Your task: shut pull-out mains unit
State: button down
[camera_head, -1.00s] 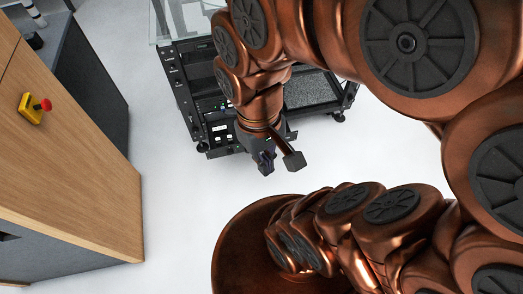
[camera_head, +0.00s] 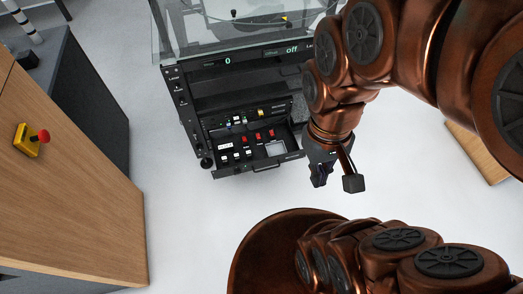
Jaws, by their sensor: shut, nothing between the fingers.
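The pull-out mains unit (camera_head: 262,163) is a black tray low in the dark equipment rack. It carries red switches and white sockets or labels, and it sticks out past the rack's front. My gripper (camera_head: 336,178) is just to the right of the tray's front, apart from it in the picture. It points down over the pale floor and is shut and empty. My wrist and arm cover the right side of the rack, so the tray's right end is partly hard to see.
A glass-topped rack (camera_head: 188,110) with lit green displays stands above the tray. A wooden cabinet (camera_head: 75,190) with a red emergency button (camera_head: 43,136) is at the left. Pale floor (camera_head: 185,215) is clear in front of the rack. Another wooden piece (camera_head: 478,150) is at the right.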

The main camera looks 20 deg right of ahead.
aim_at(269, 150)
jog(key=i, duration=0.3)
jog(key=z, duration=0.05)
jog(key=k, duration=0.5)
jog(key=u, duration=1.65)
jog(key=i, duration=0.95)
jog(key=z, duration=2.05)
